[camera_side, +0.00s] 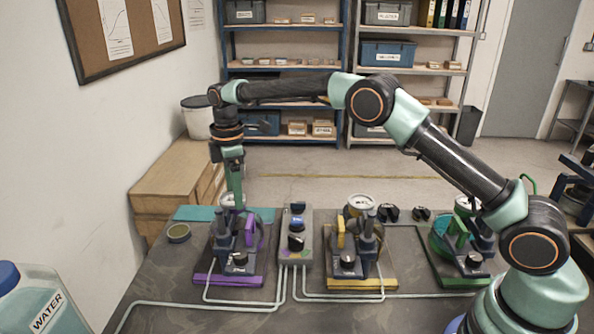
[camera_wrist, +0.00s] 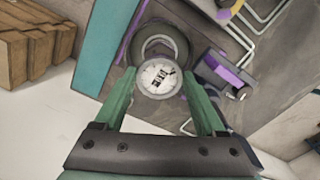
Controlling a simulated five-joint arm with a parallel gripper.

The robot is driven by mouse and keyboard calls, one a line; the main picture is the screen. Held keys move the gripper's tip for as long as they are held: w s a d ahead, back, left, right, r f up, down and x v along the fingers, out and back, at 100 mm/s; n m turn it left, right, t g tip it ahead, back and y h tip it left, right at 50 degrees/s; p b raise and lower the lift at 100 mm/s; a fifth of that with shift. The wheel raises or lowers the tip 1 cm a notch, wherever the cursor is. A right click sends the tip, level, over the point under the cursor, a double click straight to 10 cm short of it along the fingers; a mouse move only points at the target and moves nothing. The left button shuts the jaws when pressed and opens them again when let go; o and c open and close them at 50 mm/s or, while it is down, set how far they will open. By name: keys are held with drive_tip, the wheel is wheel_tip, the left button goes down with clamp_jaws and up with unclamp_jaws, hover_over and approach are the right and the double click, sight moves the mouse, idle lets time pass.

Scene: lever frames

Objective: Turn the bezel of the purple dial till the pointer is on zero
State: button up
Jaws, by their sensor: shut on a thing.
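The purple dial station (camera_side: 205,279) stands at the left of the bench, with a purple-edged base and a purple part on its upright. Its round white-faced dial (camera_wrist: 159,79) with a grey bezel shows between my fingers in the wrist view. My gripper (camera_wrist: 160,82) is shut on the bezel, one green finger on each side. In the side view my gripper (camera_side: 233,188) comes down from above onto the dial, mostly hiding its face. Dark marks show on the face, but the pointer and zero are too small to tell apart.
A grey box with dark knobs (camera_side: 296,243) stands right of the purple station. A yellow station (camera_side: 361,284) and a green station (camera_side: 446,270) stand further right. Pale tubes (camera_side: 165,304) run along the front. A small round dish (camera_side: 178,233) sits at left.

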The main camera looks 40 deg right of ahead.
drive_tip(key=shift+r, duration=0.15)
drive_tip(key=o, duration=1.3)
drive_tip(key=shift+r, duration=3.75)
drive_tip(key=s+d+r+m+t, duration=0.3)
drive_tip(key=s+d+r+m, duration=0.4)
drive_tip(key=s+r, duration=0.45)
drive_tip(key=s+d+f+m+t, duration=0.1)
drive_tip(key=s+f+m, duration=0.1)
drive_tip(key=s, duration=0.3)
drive_tip(key=s+d+f+m, duration=0.2)
drive_tip(key=s+f, duration=0.1)
drive_tip(key=s, duration=0.2)
drive_tip(key=s+d+f+m+t, duration=0.1)
drive_tip(key=s+f+m, duration=0.1)
drive_tip(key=s, duration=0.3)
drive_tip(key=shift+s+d+f+m+t, duration=0.25)
drive_tip(key=shift+s+m+t, duration=0.1)
drive_tip(key=shift+m, duration=0.25)
